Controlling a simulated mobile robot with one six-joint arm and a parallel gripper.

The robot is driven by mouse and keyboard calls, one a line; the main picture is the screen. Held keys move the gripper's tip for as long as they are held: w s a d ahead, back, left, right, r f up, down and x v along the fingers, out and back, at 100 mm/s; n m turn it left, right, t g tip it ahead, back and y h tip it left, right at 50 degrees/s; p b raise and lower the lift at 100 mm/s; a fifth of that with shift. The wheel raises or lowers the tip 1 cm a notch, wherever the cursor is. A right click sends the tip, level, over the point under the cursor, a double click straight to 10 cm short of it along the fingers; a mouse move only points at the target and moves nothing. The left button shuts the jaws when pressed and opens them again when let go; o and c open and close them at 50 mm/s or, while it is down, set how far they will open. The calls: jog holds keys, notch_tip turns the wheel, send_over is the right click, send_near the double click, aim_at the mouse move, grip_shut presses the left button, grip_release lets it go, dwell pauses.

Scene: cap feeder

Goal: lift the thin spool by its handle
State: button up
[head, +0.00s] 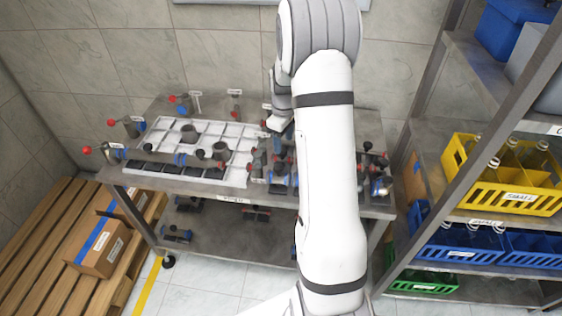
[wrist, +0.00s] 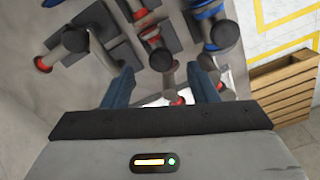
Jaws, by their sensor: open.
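In the wrist view, my gripper (wrist: 161,72) is open, with its two blue fingers spread apart. A grey spool-like part (wrist: 168,80) with a dark round end and a red ring shows between the fingers; they do not visibly touch it. Similar parts with dark knobs lie beyond, one with red rings (wrist: 152,36) and one with blue (wrist: 208,12). I cannot tell which one is the thin spool. In the head view, several such parts stand on the grey workbench (head: 230,211), some with red ball ends (head: 113,122). My arm hides the gripper there.
A white gridded panel (head: 206,133) lies on the bench. More parts lie on its lower shelf (head: 225,245). A rack at right holds a yellow crate (head: 480,190) and blue bins (head: 450,250). A cardboard box (head: 100,250) sits on wooden pallets at left.

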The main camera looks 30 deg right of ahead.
aim_at(282, 156)
notch_tip(282, 156, down, 7)
jog(key=shift+w+a+f+p, duration=0.1)
jog(key=shift+a+f+p, duration=0.1)
jog(key=shift+p, duration=0.55)
grip_shut()
